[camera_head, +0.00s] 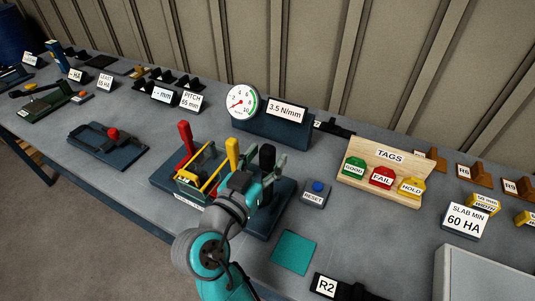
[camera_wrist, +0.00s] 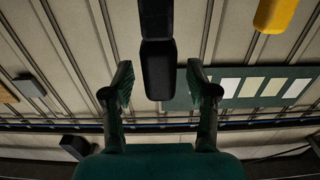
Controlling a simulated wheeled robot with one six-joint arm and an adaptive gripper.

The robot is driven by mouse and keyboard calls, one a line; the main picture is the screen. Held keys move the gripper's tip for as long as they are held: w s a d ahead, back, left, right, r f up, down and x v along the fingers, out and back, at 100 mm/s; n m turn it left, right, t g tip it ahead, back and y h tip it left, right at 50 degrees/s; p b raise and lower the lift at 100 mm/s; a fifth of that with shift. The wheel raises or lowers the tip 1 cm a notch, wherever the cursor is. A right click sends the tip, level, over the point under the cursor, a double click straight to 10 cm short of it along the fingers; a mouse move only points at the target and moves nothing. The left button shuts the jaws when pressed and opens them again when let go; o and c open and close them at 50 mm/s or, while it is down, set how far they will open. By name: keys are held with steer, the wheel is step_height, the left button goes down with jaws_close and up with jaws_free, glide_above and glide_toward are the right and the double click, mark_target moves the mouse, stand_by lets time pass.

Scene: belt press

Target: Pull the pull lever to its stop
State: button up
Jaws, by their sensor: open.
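A dark blue press base (camera_head: 165,181) carries three upright levers: one with a red grip (camera_head: 185,138), one with a yellow grip (camera_head: 232,152) and one with a black grip (camera_head: 267,156). No label tells me which is the pull lever. My gripper (camera_head: 264,176) is at the black-gripped lever, and my arm hides its lower part. In the wrist view, the black grip (camera_wrist: 158,68) stands between my two open fingers, with a gap on each side. The yellow grip (camera_wrist: 275,14) shows at the upper right there.
A dial gauge (camera_head: 242,101) and a 3.5 N/mm display (camera_head: 285,111) stand behind the press. A blue reset button (camera_head: 318,187) and a wooden tags rack (camera_head: 377,190) are to the right. A fixture with a red knob (camera_head: 113,134) lies left. A teal pad (camera_head: 294,252) lies in front.

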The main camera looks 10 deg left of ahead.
steer(key=shift+w+d, duration=0.2)
steer(key=shift+w, duration=0.35)
jaws_close()
